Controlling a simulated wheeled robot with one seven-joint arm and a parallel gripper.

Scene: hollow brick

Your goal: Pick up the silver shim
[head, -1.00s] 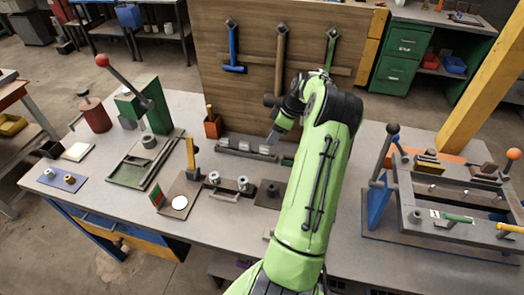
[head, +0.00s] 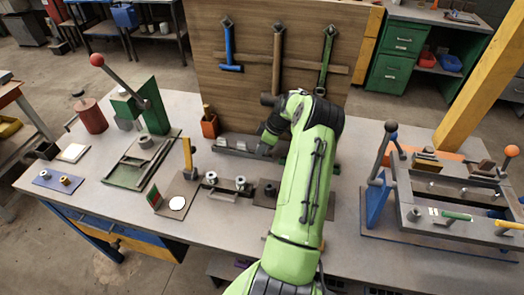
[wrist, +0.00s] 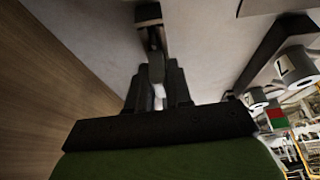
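A low grey rack (head: 232,151) holding small silver pieces stands at the back of the bench, in front of the wooden board. One silver piece (head: 222,143) shows at its left part in the head view. I cannot tell which piece is the silver shim. My gripper (wrist: 157,80) is at the right part of the rack, which my arm partly hides in the head view. In the wrist view a pale grey piece (wrist: 156,66) lies in line with the dark fingers, with one finger on each side. Whether they press on it is not clear.
The wooden board (head: 205,60) with hanging tools rises just behind the rack. A tray with cylinders (head: 225,190) is in front, and a metal fixture (head: 450,205) stands at right.

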